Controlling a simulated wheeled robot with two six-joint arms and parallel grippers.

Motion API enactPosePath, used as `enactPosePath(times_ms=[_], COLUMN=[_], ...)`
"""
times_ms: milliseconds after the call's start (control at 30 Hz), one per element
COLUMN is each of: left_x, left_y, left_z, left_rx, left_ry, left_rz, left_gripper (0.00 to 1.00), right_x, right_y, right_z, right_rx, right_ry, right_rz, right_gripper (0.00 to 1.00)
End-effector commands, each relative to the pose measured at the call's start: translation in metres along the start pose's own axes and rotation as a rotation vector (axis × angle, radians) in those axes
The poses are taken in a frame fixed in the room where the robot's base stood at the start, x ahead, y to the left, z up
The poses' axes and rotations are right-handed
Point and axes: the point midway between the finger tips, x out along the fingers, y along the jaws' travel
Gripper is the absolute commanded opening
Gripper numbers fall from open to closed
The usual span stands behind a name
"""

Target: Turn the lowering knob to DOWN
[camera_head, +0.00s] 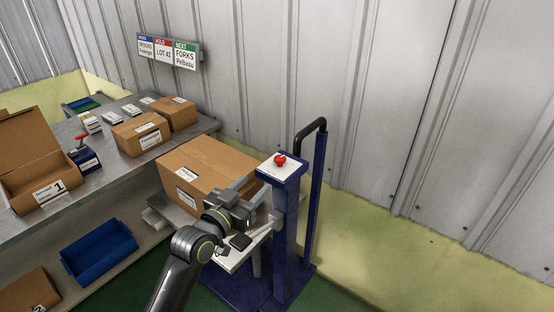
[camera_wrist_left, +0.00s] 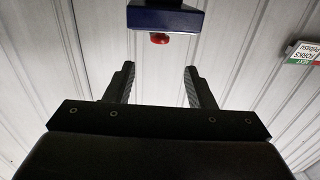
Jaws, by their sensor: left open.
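The lowering knob (camera_head: 280,160) is a small red knob on the pale top plate (camera_head: 270,171) of a blue column (camera_head: 287,225). My left gripper (camera_head: 252,191) is left of and nearer than the column head, beside the large carton. In the left wrist view my left gripper (camera_wrist_left: 158,67) is open, with nothing between its fingers. There the red knob (camera_wrist_left: 159,38) shows beyond the fingertips, apart from them, against the blue column head (camera_wrist_left: 165,18). The knob's markings are too small to read. My right gripper is not in view.
A large carton (camera_head: 215,160) stands left of the column, behind my left arm. A black handle rail (camera_head: 310,128) rises at the column's right. A bench (camera_head: 110,165) with boxes is at left. A sign (camera_head: 170,52) hangs on the corrugated wall.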

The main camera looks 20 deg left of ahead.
Motion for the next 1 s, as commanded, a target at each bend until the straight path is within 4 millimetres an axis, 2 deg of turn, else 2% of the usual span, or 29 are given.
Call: enactPosePath(times_ms=[33,200,533,733,1000], left_x=[0.012,0.043,0.097,0.116,0.123], left_y=[0.001,0.001,0.001,0.0,0.0], left_z=[-0.003,-0.002,-0.002,0.0,0.0], left_rx=[-0.001,-0.001,-0.002,0.0,0.0], left_ry=[0.001,0.0,0.0,-0.001,-0.001], left_rz=[0.001,0.001,0.001,0.0,0.0], left_gripper=[0.49,0.49,0.49,0.49,0.49], right_x=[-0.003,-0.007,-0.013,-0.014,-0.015], right_y=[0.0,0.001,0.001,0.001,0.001], right_z=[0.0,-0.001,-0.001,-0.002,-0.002], right_rx=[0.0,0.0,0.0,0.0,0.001], right_ry=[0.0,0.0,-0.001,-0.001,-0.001], right_rz=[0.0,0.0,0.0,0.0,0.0], right_gripper=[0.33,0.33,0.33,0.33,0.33])
